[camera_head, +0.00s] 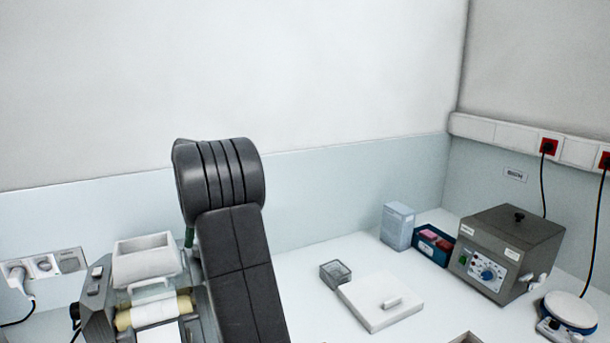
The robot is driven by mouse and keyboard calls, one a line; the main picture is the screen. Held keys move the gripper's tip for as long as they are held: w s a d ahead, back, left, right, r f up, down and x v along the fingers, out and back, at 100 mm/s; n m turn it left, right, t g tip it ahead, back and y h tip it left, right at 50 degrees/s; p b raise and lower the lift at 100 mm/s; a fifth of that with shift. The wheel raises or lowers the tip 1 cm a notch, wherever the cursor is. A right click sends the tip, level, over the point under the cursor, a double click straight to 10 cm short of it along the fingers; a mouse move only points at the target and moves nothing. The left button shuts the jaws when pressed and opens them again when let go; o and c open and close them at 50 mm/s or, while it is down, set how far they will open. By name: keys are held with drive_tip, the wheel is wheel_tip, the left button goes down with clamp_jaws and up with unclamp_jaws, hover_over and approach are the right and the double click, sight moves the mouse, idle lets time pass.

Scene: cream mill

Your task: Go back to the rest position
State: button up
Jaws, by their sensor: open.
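My arm shows as a dark grey link with a ribbed joint at its top, rising from the bottom edge left of centre. My gripper is outside the picture, so I cannot see what is at its jaws. The arm covers part of the bench and the right side of a grey machine (97,296) with a white hopper (146,257) and a cream-coloured roller (155,311).
A white slab (372,313) with a small white block (391,303) lies on the white bench, beside a small grey open box (335,273). Behind are a pale box (397,226), a blue tray (427,247), a dialled grey unit (507,250) and a round-topped device (571,310). Walls bound the bench.

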drive_tip(key=v, duration=0.7)
drive_tip(key=x, duration=0.6)
drive_tip(key=shift+s+f, duration=0.2)
drive_tip(key=shift+f, duration=0.05)
drive_tip(key=shift+a+f, duration=0.1)
drive_tip(key=shift+f, duration=0.25)
drive_tip(key=m+y+b, duration=0.1)
drive_tip(key=m, duration=0.2)
drive_tip(key=shift+t+b, duration=0.3)
drive_tip(key=shift+b, duration=0.05)
drive_tip(key=m+t+b, duration=0.1)
drive_tip(key=m, duration=0.2)
drive_tip(key=m+t+y+b, duration=0.1)
drive_tip(key=m, duration=0.2)
drive_tip(key=shift+s+b, duration=0.15)
drive_tip(key=shift+b, duration=0.2)
drive_tip(key=m+t+b, duration=0.2)
drive_tip(key=m, duration=0.2)
drive_tip(key=shift+s+m, duration=0.1)
drive_tip(key=shift+m, duration=0.2)
drive_tip(key=m+t+b, duration=0.1)
drive_tip(key=m+b, duration=0.2)
drive_tip(key=m, duration=0.1)
drive_tip(key=shift+s, duration=0.1)
drive_tip(key=shift+v, duration=1.65)
